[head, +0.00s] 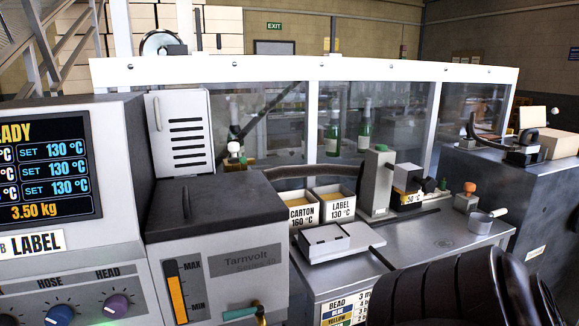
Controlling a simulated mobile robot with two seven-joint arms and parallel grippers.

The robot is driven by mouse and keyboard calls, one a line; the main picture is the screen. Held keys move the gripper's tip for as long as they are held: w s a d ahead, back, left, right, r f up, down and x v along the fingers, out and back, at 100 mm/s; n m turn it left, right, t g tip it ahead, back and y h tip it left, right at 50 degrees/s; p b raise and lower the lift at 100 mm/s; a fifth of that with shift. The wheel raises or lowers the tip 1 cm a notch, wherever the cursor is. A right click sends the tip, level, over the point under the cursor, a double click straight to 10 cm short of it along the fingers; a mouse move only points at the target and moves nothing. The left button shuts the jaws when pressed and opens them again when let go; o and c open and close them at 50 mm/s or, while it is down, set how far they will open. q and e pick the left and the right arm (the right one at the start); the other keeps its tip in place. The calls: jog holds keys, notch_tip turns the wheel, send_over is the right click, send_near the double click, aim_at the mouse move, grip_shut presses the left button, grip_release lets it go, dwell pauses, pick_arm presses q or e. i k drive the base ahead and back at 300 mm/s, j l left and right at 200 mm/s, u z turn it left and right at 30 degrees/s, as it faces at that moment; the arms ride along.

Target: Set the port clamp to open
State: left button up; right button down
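No part is clearly marked as the port clamp, and I cannot tell its setting. A small fitting with a white round knob (234,149) stands behind the grey Tarnvolt melt unit (215,262), beside the dark hose. A green-handled brass fitting (245,312) sits low on that unit's front. A black lever-like device (522,148) with a pale knob stands on the dark cabinet at the right. Neither gripper shows. A black ribbed shape, possibly part of my arm, fills the lower right and hides the bench front there.
Two bins, CARTON (297,210) and LABEL (338,205), stand on the steel bench (420,232) behind a white plate (337,242). A dispensing head (405,180) and a small pot (480,221) are farther right. A white-framed clear guard (300,69) runs behind. A control panel (50,165) fills the left.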

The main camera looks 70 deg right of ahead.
aim_at(242, 160)
jog(key=z, duration=1.75)
jog(key=i+l+u, duration=0.1)
jog(key=l+u, duration=0.3)
jog(key=i+l+u, duration=0.1)
jog(key=l+u, duration=0.15)
jog(key=u, duration=0.15)
jog(key=l+u, duration=0.4)
jog(key=i+j, duration=0.05)
